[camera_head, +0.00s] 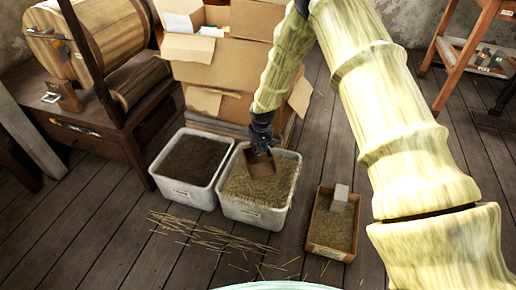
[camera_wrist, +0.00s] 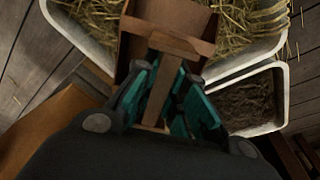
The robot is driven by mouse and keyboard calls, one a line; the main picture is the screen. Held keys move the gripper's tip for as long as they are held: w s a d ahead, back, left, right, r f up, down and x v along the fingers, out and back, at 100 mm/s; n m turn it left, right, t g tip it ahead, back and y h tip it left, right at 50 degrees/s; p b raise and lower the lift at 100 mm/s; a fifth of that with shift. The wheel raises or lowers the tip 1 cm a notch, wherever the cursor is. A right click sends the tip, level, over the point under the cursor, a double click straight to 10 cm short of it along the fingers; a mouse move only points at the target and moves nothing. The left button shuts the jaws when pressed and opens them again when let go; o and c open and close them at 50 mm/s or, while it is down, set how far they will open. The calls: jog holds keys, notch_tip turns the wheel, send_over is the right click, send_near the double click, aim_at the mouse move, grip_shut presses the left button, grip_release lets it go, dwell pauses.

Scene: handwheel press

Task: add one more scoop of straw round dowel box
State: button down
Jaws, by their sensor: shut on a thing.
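My gripper (camera_head: 261,138) is shut on the handle of a brown scoop (camera_head: 261,165). The scoop is low over the straw (camera_head: 275,186) in the right pale bin (camera_head: 250,213), and its pan tilts down at the straw. The wrist view shows the teal fingers (camera_wrist: 168,100) on either side of the scoop's handle (camera_wrist: 166,88); how much straw the pan holds is unclear. A small wooden crate (camera_head: 327,252) stands on the floor right of the bin. A pale grey box (camera_head: 340,197) stands upright in it, with brownish straw-like fill (camera_head: 332,228) around it.
A second pale bin (camera_head: 182,193) with dark fill adjoins the straw bin on the left. Stacked cardboard boxes (camera_head: 225,55) stand behind the bins. A wooden barrel (camera_head: 90,45) on a stand is at left. Loose straw (camera_head: 210,238) lies on the plank floor in front.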

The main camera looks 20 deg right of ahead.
jog(key=shift+s+f+t+b, duration=0.3)
jog(key=shift+f+b, duration=0.25)
jog(key=shift+b, duration=0.2)
jog(key=shift+s+f+t+b, duration=0.3)
jog(key=shift+f+b, duration=0.3)
jog(key=shift+b, duration=0.15)
jog(key=shift+s+f+t+b, duration=0.3)
jog(key=shift+f+b, duration=0.25)
jog(key=shift+b, duration=0.2)
jog(key=shift+s+d+p, duration=0.1)
jog(key=shift+s+p, duration=0.1)
jog(key=shift+p, duration=0.1)
jog(key=shift+s+f, duration=1.15)
jog(key=shift+f, duration=0.2)
